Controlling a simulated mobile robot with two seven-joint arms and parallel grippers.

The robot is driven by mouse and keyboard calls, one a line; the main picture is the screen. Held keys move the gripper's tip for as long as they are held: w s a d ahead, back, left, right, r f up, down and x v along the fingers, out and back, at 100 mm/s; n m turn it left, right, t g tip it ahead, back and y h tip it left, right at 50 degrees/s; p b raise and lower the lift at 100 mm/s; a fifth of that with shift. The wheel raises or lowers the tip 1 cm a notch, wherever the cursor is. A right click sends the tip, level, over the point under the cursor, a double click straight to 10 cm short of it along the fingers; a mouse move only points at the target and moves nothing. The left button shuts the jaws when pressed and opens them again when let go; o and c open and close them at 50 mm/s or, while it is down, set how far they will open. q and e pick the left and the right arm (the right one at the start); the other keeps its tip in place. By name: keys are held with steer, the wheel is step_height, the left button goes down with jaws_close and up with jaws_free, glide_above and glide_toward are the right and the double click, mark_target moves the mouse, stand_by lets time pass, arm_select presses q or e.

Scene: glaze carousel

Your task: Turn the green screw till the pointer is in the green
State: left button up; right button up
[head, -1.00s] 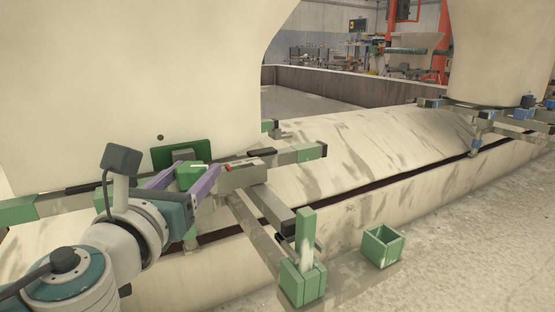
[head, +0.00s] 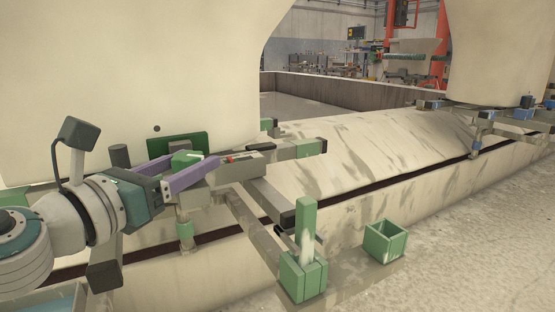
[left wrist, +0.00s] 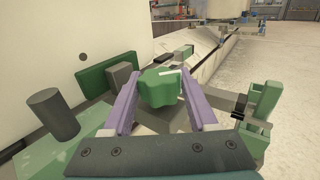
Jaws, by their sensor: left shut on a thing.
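The green screw (head: 187,160) has a lobed head with a white mark, seen in the left wrist view (left wrist: 158,90). My left gripper (head: 192,164) has its purple fingers on either side of the head and is shut on it. The near finger hides part of the screw in the head view. A small red mark (head: 229,159), perhaps the pointer, shows on the grey housing (head: 247,161) right of the fingertips. It is too small to read against any green zone. My right gripper is not in view.
A dark green plate (head: 194,139) stands behind the screw, and a dark cylinder (left wrist: 53,114) stands left of the fingers. A green upright post (head: 306,224) and an open green box (head: 386,240) are at front right. The floor at right is clear.

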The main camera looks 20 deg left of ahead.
arm_select(q)
steer(key=o, duration=1.4)
steer(key=shift+s+a+b, duration=0.2)
steer(key=shift+s+b, duration=0.05)
steer(key=shift+s, duration=2.25)
steer(key=shift+s+a+b, duration=0.2)
steer(key=shift+s+b, duration=0.05)
steer(key=shift+s, duration=2.2)
steer(key=shift+r, duration=0.15)
